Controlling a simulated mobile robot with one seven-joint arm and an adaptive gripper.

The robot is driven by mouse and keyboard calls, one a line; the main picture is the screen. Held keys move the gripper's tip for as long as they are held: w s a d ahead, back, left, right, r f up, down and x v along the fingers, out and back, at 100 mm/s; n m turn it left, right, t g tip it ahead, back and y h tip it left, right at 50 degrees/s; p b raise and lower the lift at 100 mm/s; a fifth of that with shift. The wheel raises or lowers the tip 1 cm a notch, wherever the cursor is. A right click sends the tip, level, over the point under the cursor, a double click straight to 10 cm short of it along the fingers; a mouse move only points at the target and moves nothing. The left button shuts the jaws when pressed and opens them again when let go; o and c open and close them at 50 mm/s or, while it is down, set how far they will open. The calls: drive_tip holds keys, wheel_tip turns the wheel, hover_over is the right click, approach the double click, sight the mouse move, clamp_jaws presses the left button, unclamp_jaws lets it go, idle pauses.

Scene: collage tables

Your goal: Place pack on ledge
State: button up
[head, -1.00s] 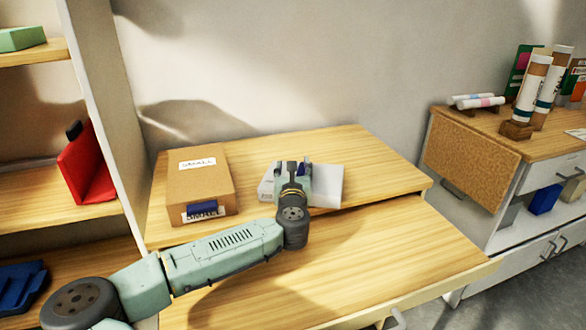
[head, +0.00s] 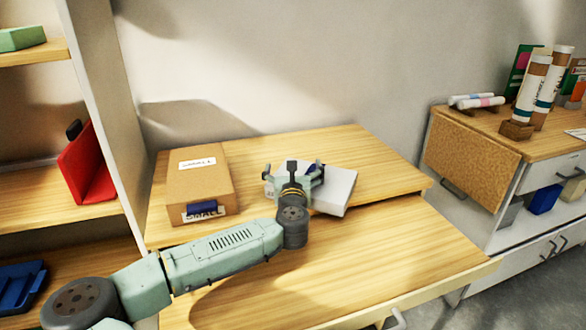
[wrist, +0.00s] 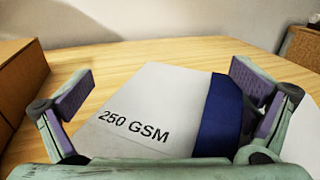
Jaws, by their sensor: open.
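The pack (head: 338,190) is a flat white block lying on the raised wooden ledge (head: 385,170) at the back of the desk. In the wrist view the pack (wrist: 150,100) shows a "250 GSM" print and a dark blue band on its right part. My gripper (head: 293,172) is open over the pack, and hides part of it in the head view.
A brown box marked "SMALL" (head: 200,180) stands on the ledge left of the pack. The lower desk surface (head: 350,265) is clear to the right of my arm. A shelf with a red holder (head: 88,170) is at left, and a cabinet with tubes (head: 530,95) at right.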

drive_tip(key=shift+s+r, duration=0.1)
drive_tip(key=s, duration=1.1)
drive_tip(key=shift+s, duration=0.4)
drive_tip(key=shift+a+r, duration=0.1)
drive_tip(key=shift+c, duration=0.4)
clamp_jaws()
idle(0.6)
drive_tip(key=shift+r, duration=0.2)
